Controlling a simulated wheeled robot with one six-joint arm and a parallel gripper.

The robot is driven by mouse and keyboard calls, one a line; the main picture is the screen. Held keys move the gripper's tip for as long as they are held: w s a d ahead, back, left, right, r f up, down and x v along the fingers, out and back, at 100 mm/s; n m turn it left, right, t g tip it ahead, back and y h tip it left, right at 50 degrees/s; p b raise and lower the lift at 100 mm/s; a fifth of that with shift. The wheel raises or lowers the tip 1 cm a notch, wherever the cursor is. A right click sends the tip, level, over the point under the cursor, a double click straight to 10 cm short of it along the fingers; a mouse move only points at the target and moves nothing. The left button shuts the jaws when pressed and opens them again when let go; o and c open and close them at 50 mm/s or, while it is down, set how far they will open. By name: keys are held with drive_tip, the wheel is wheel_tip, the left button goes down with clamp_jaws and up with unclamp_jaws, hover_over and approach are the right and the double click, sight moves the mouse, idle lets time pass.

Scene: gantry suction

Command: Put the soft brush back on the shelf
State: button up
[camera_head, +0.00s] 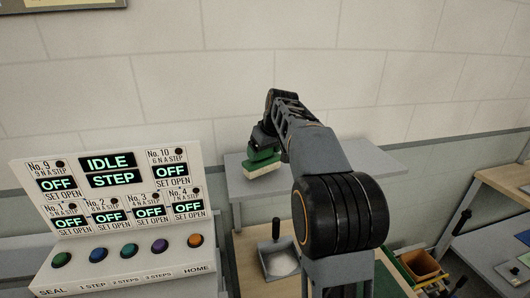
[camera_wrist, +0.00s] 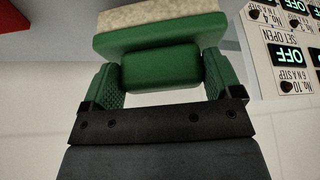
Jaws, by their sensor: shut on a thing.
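The soft brush (camera_head: 263,165) has a green body and pale bristles. My gripper (camera_head: 262,150) is shut on it and holds it, bristles down, at the grey shelf (camera_head: 345,168) against the wall. In the wrist view the green fingers of my gripper (camera_wrist: 162,75) press on both sides of the brush's green grip (camera_wrist: 160,68); its wider block and cream bristles lie beyond. The brush shows over the shelf's left part in the head view. I cannot tell whether its bristles touch the shelf top.
A white control panel (camera_head: 115,210) with displays and coloured buttons stands at left, near the shelf. A dustpan (camera_head: 280,262) lies on the wooden surface below the shelf. A yellow bin (camera_head: 423,267) stands at lower right. The shelf's right part looks clear.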

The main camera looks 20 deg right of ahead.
drive_tip(key=shift+f, duration=0.6)
drive_tip(key=shift+f, duration=0.1)
drive_tip(key=shift+f, duration=0.15)
drive_tip(key=o, duration=1)
drive_tip(key=a+v, duration=0.1)
drive_tip(key=v, duration=1.1)
drive_tip(key=s+a+f, duration=0.4)
drive_tip(key=s+f, duration=0.2)
drive_tip(key=s, duration=0.1)
drive_tip(key=s+a+f+m, duration=0.1)
drive_tip(key=s+a+f, duration=0.2)
drive_tip(key=s+f, duration=0.4)
drive_tip(key=s+a+f+m+h, duration=0.1)
drive_tip(key=s+a+f, duration=0.3)
drive_tip(key=s+f, duration=0.3)
drive_tip(key=shift+s+a, duration=0.15)
drive_tip(key=shift+a, duration=0.15)
